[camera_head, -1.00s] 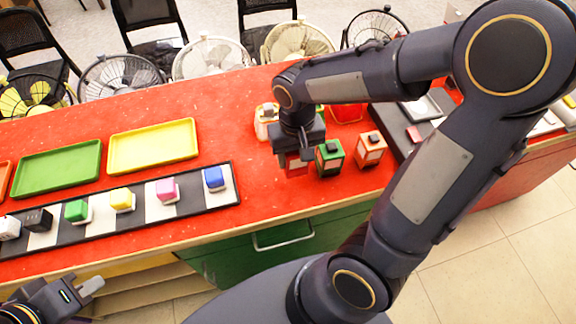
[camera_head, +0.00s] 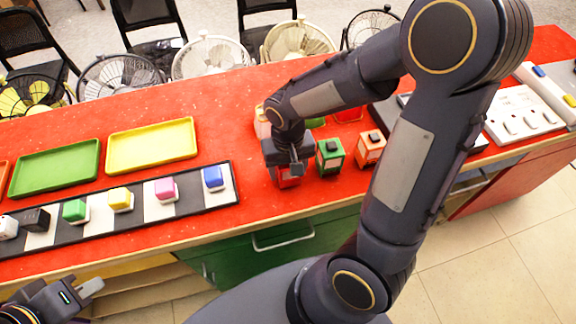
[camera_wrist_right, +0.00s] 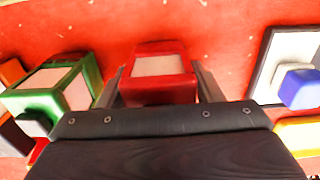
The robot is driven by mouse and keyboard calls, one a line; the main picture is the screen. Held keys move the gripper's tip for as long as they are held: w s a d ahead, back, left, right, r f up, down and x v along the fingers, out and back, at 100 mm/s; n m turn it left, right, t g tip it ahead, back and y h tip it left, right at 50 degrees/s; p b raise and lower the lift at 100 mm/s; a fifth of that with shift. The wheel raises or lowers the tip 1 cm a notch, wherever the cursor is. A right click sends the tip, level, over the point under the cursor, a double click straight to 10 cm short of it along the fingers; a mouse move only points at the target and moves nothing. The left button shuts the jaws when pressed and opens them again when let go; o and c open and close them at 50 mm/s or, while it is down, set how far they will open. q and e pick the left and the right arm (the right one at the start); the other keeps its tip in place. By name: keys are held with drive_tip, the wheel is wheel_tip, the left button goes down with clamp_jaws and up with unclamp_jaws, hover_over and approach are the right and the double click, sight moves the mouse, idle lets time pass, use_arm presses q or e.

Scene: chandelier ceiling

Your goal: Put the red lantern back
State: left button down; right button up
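The red lantern (camera_head: 288,179) is under my right gripper (camera_head: 287,168), left of the green lantern (camera_head: 330,157) and near the counter's front edge. In the right wrist view the red lantern (camera_wrist_right: 160,72) sits between the two fingers, one close along each side, and the gripper looks shut on it. Its pale panel faces the camera. Whether its base touches the counter is hard to tell. My left gripper (camera_head: 90,288) is at the lower left, away from the counter; its finger gap is unclear.
An orange lantern (camera_head: 370,147) stands right of the green one. A black-and-white strip (camera_head: 141,205) with several coloured blocks lies to the left, before a green tray (camera_head: 57,168) and a yellow tray (camera_head: 152,146). My right arm hides part of the counter's right side.

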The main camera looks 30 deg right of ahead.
drive_tip(key=shift+o, duration=1.2)
drive_tip(key=shift+r, duration=0.2)
wheel_tip(320, 180, up, 12)
drive_tip(key=shift+s+f+p, duration=0.1)
drive_tip(key=shift+p, duration=0.65)
drive_tip(key=s+a+r+n+t+y, duration=0.1)
drive_tip(key=s+t, duration=0.4)
drive_tip(key=s, duration=0.6)
drive_tip(key=r+y, duration=0.1)
drive_tip(key=y, duration=0.1)
drive_tip(key=shift+s+r+t+y, duration=0.2)
drive_tip(key=shift+s+t+y, duration=0.1)
drive_tip(key=shift+y, duration=0.1)
